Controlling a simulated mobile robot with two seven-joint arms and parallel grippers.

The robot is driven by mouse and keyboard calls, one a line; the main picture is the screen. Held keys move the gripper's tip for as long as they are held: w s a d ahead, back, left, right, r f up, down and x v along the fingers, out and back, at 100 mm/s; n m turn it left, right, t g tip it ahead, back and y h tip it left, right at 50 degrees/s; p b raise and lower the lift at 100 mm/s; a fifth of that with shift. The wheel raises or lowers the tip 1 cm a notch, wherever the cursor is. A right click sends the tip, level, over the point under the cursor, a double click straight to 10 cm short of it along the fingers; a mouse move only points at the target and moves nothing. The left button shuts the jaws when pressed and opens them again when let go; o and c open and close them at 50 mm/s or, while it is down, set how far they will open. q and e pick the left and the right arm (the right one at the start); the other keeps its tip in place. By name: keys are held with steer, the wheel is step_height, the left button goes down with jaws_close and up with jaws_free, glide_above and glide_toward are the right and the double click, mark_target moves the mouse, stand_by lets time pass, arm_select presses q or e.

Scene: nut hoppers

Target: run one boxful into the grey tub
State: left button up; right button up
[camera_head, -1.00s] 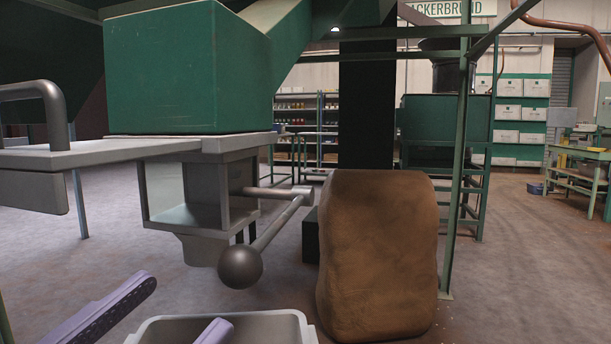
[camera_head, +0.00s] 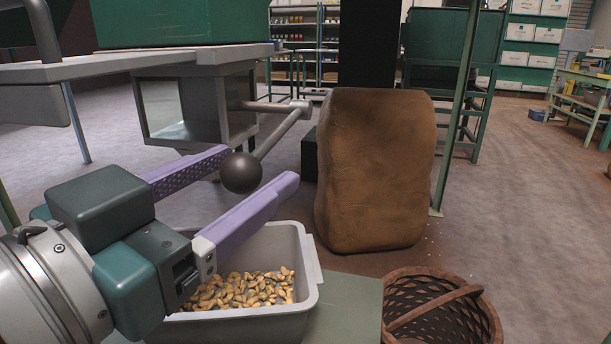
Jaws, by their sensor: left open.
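The grey tub (camera_head: 307,262) stands low in front of me with a layer of nuts (camera_head: 240,290) in it. Above and behind it is the grey metal box (camera_head: 190,105) under the green hopper (camera_head: 180,22). A lever (camera_head: 283,130) with a dark ball knob (camera_head: 241,172) sticks out from the box toward me. My left gripper (camera_head: 262,166) is open, with its two purple fingers on either side of the knob; I cannot tell whether either touches it. The gripper hides the tub's left part. My right gripper is not in view.
A full brown sack (camera_head: 375,170) stands right of the lever. A wicker basket (camera_head: 440,305) sits at the lower right. A grey slide plate with a handle (camera_head: 45,30) juts out at upper left. A green post (camera_head: 458,110) rises beyond the sack. The floor at right is open.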

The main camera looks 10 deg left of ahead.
arm_select(q)
steer(key=shift+w+d, duration=0.1)
steer(key=shift+w, duration=0.15)
jaws_close()
stand_by(0.5)
stand_by(0.9)
